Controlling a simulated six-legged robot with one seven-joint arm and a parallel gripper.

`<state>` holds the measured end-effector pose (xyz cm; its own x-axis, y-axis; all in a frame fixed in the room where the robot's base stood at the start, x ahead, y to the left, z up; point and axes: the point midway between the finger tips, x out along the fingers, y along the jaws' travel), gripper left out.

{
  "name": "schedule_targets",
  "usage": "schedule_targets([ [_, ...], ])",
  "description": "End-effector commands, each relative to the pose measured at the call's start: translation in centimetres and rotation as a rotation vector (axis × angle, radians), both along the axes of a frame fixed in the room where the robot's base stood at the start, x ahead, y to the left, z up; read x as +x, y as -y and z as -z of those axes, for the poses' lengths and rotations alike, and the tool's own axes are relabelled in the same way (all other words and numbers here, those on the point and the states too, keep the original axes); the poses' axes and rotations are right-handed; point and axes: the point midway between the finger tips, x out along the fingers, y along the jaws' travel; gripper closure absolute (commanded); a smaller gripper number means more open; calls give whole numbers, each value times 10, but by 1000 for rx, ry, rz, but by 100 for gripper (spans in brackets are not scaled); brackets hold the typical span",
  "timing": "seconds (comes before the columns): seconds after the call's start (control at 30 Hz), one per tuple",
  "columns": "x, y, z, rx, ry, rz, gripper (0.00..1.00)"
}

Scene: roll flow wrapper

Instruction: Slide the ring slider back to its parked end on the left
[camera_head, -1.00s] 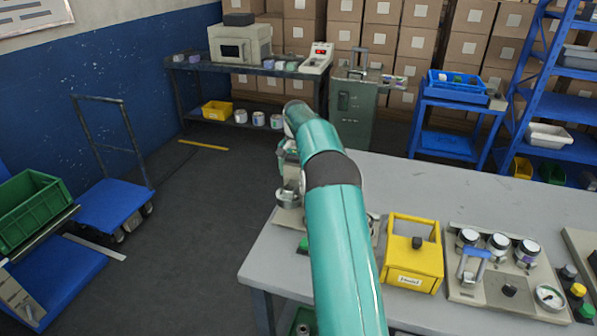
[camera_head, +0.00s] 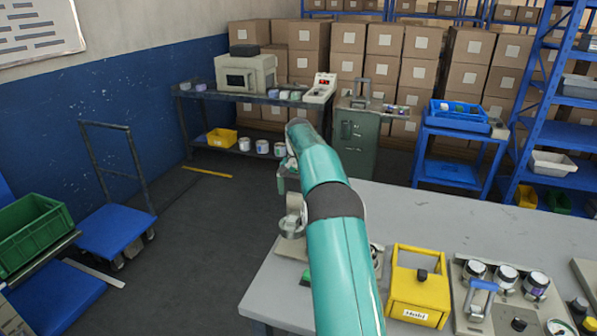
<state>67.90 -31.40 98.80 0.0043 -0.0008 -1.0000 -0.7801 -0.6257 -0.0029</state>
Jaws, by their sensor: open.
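My teal arm crosses the middle of the view and ends over the near left corner of the grey table (camera_head: 440,215). My gripper (camera_head: 289,184) is partly hidden behind my forearm, pointing down; its fingertips do not show clearly. Just below it, a pale metal fixture with a round ring-like part (camera_head: 292,227) stands on a light base plate at the table's left edge. I cannot tell if this part is the ring slider, or if my gripper touches it.
A yellow box with a handle (camera_head: 418,298) stands right of my arm. A panel with jars and a blue-handled clamp (camera_head: 482,297) stands beyond it. A blue trolley (camera_head: 115,230) and green crate (camera_head: 33,230) are at left.

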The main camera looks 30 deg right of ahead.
Motion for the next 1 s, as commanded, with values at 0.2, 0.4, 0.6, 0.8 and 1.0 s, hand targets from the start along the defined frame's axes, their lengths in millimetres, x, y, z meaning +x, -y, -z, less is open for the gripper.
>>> schedule_targets([
  [0.2,1,-1,-51,0,5,-2,0],
  [0.4,1,-1,-83,2,4,-3,0],
  [0.6,0,-1,-98,2,2,-3,0],
  [0.8,0,-2,-100,2,2,-3,0],
  [1.0,0,-1,-100,2,2,-2,0],
])
